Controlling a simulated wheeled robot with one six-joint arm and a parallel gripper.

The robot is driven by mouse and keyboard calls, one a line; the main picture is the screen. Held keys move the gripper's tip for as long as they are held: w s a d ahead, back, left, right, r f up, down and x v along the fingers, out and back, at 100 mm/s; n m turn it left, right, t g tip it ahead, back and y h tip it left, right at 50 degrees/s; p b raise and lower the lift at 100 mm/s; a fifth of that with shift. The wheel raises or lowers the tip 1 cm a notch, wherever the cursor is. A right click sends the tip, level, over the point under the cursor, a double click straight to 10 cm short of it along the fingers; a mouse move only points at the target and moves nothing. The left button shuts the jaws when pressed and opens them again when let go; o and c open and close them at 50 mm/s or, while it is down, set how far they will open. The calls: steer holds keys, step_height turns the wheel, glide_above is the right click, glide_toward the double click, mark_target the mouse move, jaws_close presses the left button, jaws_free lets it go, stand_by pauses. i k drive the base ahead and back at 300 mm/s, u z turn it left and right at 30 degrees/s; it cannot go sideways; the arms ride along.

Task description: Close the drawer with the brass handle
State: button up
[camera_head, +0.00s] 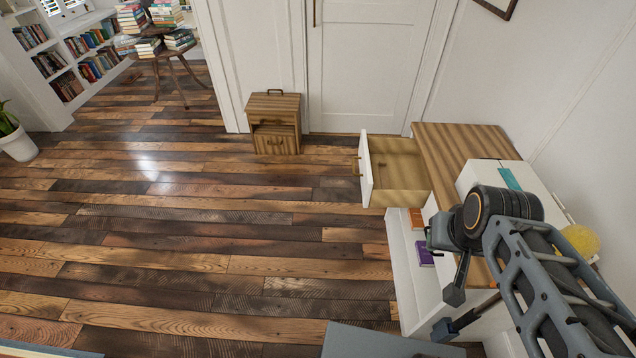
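The drawer (398,192) has a white front panel, a wooden inside and a brass handle (356,166) on its front. It is pulled well out to the left of the white cabinet (407,275) with a striped wooden top (452,145). The inside that I can see looks empty. My gripper (453,294) is at the right, nearer to me than the drawer and apart from it. It overlaps the cabinet's near part in the picture. Its fingers are seen from an angle that hides whether they are open. My arm hides part of the cabinet.
An orange book (415,218) and a purple book (425,252) sit in the cabinet's open shelves. A white box (500,176) and a yellow ball (581,239) are at the right. A small wooden cabinet (275,120) stands by the door. The plank floor (200,250) left of the drawer is clear.

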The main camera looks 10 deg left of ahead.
mark_target(408, 181)
steer(key=u, duration=0.45)
steer(key=i, duration=0.9)
steer(key=z, duration=0.15)
steer(key=k, duration=0.5)
steer(key=u, duration=0.85)
steer(key=i, duration=1.3)
steer(key=u, duration=0.4)
